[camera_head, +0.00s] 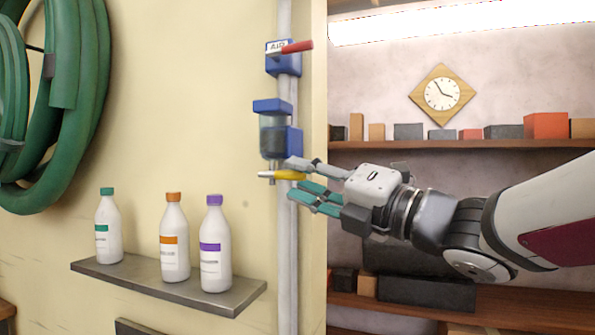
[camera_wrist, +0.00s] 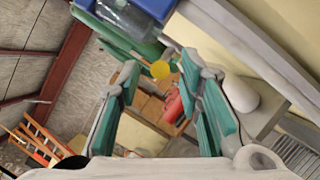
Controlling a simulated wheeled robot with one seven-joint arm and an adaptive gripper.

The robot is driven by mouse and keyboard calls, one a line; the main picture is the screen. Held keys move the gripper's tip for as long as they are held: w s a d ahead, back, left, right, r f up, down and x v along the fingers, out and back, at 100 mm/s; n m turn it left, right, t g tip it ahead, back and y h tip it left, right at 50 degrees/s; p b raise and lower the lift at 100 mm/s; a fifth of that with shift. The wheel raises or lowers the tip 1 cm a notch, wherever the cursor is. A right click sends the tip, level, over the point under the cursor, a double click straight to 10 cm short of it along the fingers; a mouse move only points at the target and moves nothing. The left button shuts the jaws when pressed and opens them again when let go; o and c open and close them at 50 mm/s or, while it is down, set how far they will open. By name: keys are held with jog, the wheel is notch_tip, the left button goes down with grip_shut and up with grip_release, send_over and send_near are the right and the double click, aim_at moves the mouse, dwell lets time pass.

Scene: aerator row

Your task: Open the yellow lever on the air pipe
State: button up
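The yellow lever (camera_head: 287,175) sticks out to the right, roughly level, from a small valve at the bottom of the blue filter unit (camera_head: 272,142) on the grey pipe (camera_head: 285,235). My gripper (camera_head: 294,180) has come in from the right, with one finger above the lever and the others below it. In the wrist view the lever's round yellow end (camera_wrist: 160,69) shows between the fingertips of my gripper (camera_wrist: 160,63). The fingers are spread, with visible gaps on both sides of the yellow end. Whether any finger touches the lever is unclear.
A red lever (camera_head: 297,46) on a blue valve sits higher on the pipe. A metal shelf (camera_head: 130,278) with three bottles is at the lower left. A coiled green hose (camera_head: 85,80) hangs at the far left. Shelves with boxes (camera_head: 545,125) are behind my arm.

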aim_at(282, 175)
jog(key=shift+x, duration=1.3)
jog(key=shift+c, duration=0.5)
grip_shut()
